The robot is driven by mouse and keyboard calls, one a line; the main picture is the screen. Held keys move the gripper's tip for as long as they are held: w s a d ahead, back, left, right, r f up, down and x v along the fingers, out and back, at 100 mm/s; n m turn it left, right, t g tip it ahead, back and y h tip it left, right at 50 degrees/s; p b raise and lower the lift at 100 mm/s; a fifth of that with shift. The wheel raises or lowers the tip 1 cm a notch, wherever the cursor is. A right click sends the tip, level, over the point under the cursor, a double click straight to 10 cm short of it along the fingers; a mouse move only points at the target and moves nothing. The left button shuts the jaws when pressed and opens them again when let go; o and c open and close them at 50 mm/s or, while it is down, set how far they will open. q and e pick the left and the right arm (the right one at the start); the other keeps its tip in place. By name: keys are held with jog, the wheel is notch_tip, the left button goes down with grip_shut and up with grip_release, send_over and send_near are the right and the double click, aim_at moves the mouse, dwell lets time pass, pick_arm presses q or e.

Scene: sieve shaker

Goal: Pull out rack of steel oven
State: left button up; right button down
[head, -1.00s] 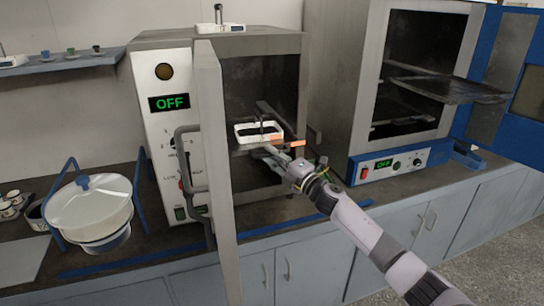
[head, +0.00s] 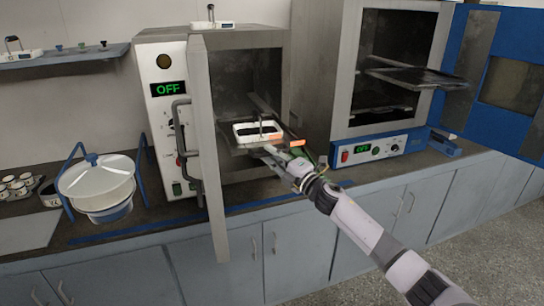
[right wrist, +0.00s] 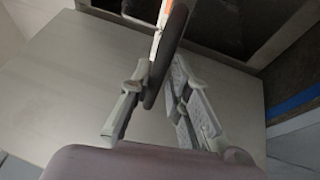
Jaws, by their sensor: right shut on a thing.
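The steel oven (head: 240,42) stands on the counter with its door (head: 207,130) swung open toward me. My right gripper (head: 277,154) is at the rack's front right edge. In the right wrist view my right gripper (right wrist: 155,95) is shut on a dark rounded edge (right wrist: 166,50), which I take to be the rack. My left gripper is not in view.
A second oven (head: 317,60) with a blue open door (head: 505,85) and a shelf (head: 415,78) partly out stands at the right. A white lidded pot (head: 97,180) is at the left. Open floor lies at the lower right.

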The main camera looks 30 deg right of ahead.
jog(key=c, duration=1.7)
grip_release()
jog(key=shift+s+d+r, duration=0.1)
jog(key=shift+r, duration=0.5)
jog(key=shift+o, duration=0.2)
jog(key=shift+f, duration=0.1)
jog(key=shift+f, duration=0.2)
jog(key=shift+s, duration=0.1)
jog(key=v, duration=1.2)
